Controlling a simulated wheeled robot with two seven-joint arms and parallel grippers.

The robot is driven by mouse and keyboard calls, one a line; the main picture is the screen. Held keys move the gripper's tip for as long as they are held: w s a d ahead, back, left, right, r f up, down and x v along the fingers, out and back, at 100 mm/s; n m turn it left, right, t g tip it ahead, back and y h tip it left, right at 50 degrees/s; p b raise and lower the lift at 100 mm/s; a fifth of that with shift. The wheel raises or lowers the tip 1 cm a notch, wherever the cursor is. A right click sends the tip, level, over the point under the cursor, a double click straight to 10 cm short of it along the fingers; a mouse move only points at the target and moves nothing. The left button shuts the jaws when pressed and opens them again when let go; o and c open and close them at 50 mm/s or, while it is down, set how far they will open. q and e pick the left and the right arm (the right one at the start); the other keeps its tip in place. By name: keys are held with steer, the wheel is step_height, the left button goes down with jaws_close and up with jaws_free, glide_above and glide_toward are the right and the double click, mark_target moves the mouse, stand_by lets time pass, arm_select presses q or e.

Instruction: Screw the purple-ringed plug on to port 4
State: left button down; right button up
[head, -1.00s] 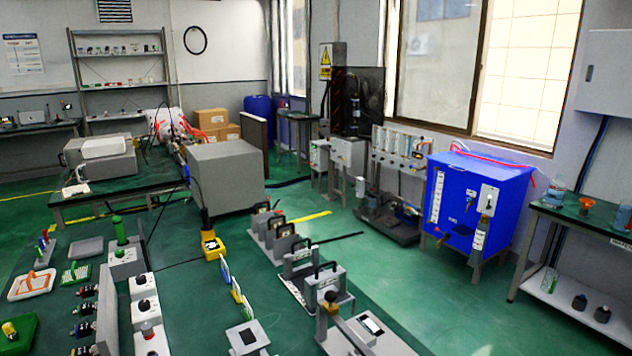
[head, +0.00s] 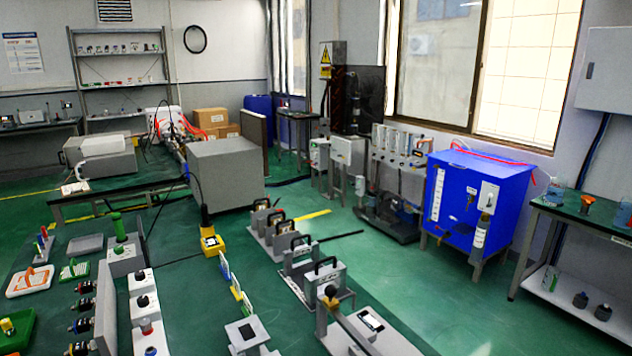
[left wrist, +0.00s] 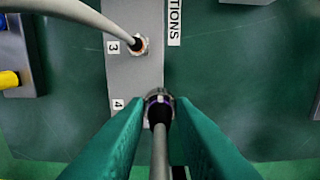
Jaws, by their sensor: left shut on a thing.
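In the left wrist view, my left gripper (left wrist: 158,110), with two teal fingers, is shut on the purple-ringed plug (left wrist: 160,98). A grey cable runs from the plug toward the bottom of the picture. The plug is at the grey port panel (left wrist: 136,74), beside the label 4 (left wrist: 118,104). The plug covers port 4, and I cannot tell how far it is screwed on. Neither gripper shows in the head view.
A metal connector with a thick grey cable (left wrist: 85,12) sits at port 3 (left wrist: 140,45), just above. A block with a yellow part (left wrist: 10,79) is at the left edge. In the head view, a bench with switch boxes (head: 142,302) and connectors fills the lower left.

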arm_select(q)
steer(key=shift+s+a+f+b, duration=0.15)
steer(key=shift+s+b, duration=0.25)
steer(key=shift+s, duration=0.7)
steer(key=shift+s+a+f+b, duration=0.1)
steer(key=shift+s+a+b, duration=0.25)
steer(key=shift+s, duration=0.75)
steer(key=shift+d+f, duration=0.1)
step_height(320, 180, down, 6)
steer(key=b, duration=0.6)
steer(key=shift+r, duration=0.2)
steer(key=shift+b, duration=0.6)
stand_by(0.8)
steer(key=shift+f+b, duration=0.55)
steer(key=shift+b, duration=0.1)
